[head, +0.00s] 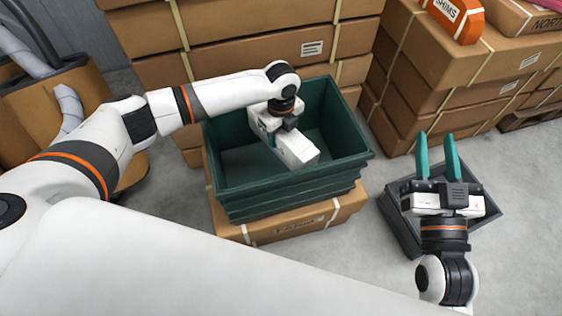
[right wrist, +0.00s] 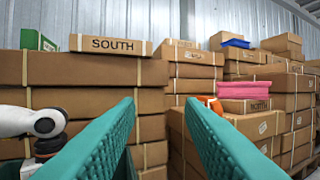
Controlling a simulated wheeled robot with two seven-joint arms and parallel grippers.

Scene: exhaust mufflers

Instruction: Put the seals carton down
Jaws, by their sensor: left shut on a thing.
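My left gripper (head: 283,136) reaches down into the open green bin (head: 238,180), with its white body inside the rim. Its fingers are hidden below that body. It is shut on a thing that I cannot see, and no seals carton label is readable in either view. My right gripper (head: 436,142) is open and empty, its two teal fingers apart above a dark grey tray (head: 398,222). The fingers also show in the right wrist view (right wrist: 162,108), with nothing between them.
The bin stands on a brown carton (head: 334,214). Stacked cartons (head: 235,38) rise behind it, and more (head: 455,55) stand at the right. An orange SHIMS box (head: 457,17) sits on top there. A SOUTH carton (right wrist: 112,45) tops the left stack.

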